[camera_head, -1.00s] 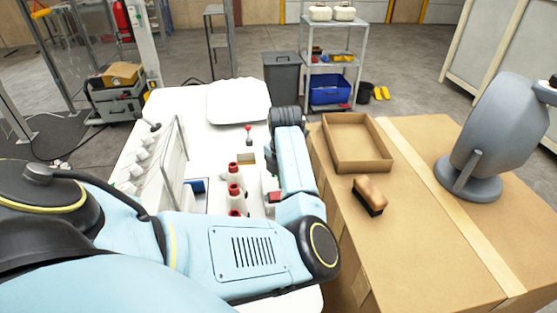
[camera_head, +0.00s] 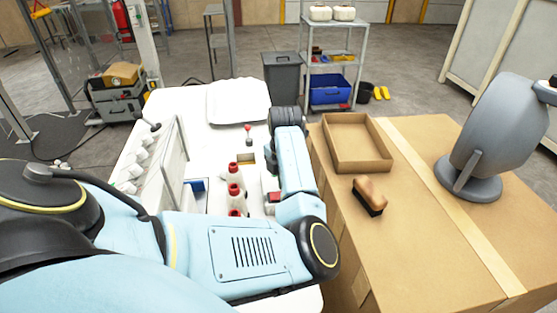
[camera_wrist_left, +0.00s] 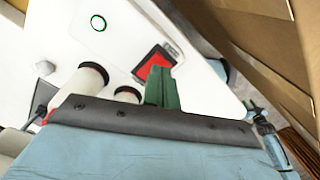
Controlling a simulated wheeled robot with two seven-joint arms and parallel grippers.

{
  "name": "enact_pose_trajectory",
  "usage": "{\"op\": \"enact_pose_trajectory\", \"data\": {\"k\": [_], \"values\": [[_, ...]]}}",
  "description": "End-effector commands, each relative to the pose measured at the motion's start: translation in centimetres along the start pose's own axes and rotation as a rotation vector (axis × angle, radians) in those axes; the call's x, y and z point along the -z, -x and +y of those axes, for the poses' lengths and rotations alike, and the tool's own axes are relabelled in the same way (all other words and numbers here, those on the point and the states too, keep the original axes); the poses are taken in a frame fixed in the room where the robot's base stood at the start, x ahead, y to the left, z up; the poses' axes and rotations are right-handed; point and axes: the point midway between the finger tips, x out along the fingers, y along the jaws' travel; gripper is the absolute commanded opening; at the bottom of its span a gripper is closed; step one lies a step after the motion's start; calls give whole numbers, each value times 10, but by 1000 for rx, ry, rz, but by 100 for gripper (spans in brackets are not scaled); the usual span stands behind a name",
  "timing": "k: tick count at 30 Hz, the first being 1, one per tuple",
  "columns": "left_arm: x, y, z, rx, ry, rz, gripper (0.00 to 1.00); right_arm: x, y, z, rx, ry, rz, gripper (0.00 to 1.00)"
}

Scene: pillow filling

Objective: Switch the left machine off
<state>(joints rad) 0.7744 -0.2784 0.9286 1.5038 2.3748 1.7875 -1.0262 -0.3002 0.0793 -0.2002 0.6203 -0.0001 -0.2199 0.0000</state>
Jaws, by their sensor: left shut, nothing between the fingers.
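The white machine (camera_head: 190,103) stands on the left in the head view, partly covered by my left arm. In the left wrist view its white panel (camera_wrist_left: 205,95) carries a red rocker switch (camera_wrist_left: 154,64) in a dark frame and a round button with a green lit ring (camera_wrist_left: 98,22). My left gripper (camera_wrist_left: 162,74) is shut and empty, its green fingers close together. Its tips overlap the lower edge of the red switch in the picture; I cannot tell whether they touch it. In the head view my arm hides this gripper. My right gripper is not in view.
Several red-topped white bottles (camera_head: 234,190) stand beside my left forearm. To the right, a large cardboard surface (camera_head: 425,240) holds an open cardboard tray (camera_head: 357,160), a brush (camera_head: 369,196) and a grey round device on a stand (camera_head: 490,140). A shelf (camera_head: 335,50) stands behind.

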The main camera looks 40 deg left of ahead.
Motion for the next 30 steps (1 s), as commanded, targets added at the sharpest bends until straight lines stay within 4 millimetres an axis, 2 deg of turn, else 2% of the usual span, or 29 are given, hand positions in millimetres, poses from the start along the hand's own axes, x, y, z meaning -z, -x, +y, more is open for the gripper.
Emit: {"op": "enact_pose_trajectory", "data": {"k": [30], "values": [[0, -11, 0, 1, 0, 0, 0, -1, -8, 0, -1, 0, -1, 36]]}}
